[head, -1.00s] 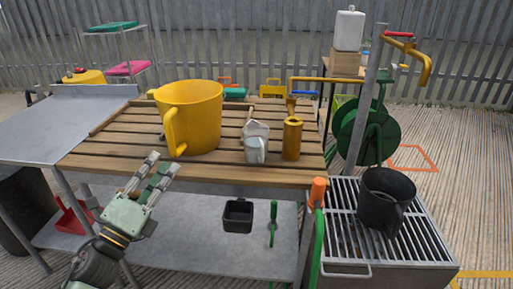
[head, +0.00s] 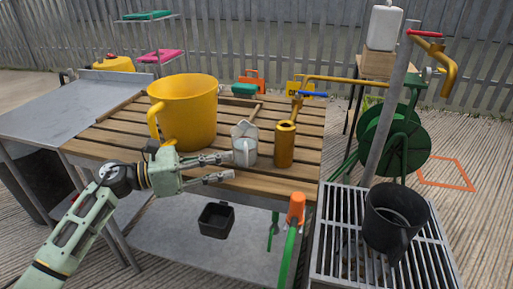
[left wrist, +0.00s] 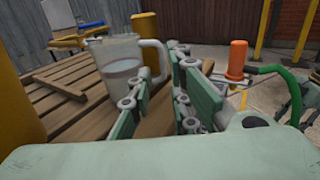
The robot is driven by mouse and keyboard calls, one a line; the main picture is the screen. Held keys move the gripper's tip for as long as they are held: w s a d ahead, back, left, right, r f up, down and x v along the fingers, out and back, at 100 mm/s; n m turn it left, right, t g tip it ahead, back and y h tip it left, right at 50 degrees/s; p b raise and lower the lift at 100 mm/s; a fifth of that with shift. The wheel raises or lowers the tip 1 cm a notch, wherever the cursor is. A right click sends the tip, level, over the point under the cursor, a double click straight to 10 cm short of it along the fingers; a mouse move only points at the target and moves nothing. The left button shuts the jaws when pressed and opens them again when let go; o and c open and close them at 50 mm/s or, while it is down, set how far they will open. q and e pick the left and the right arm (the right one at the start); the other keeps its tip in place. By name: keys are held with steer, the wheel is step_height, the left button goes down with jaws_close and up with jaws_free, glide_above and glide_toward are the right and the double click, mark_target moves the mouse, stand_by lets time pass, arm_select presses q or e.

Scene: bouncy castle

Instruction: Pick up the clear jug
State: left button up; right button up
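The clear jug (head: 244,148) stands upright on the slatted wooden table (head: 112,137), between a yellow bucket-like jug and a brass-coloured cylinder. In the left wrist view the clear jug (left wrist: 122,68) is just beyond my fingers, its handle facing right. My left gripper (head: 226,167) is open at the table's front edge, its fingers pointing right towards the jug's near side. The fingers (left wrist: 157,103) are apart with nothing gripped; I cannot tell whether one touches the jug. My right gripper is not in view.
The large yellow jug (head: 187,112) stands close behind my left gripper. The brass cylinder (head: 285,145) is just right of the clear jug. A black pot (head: 392,222) sits on a metal grate at right. An orange-topped green hose (head: 296,210) rises at the table's front right.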

mark_target(246, 158)
arm_select(q)
steer(key=x, duration=0.6)
steer(key=shift+s+d+r, duration=0.1)
steer(key=shift+d, duration=0.15)
jaws_close()
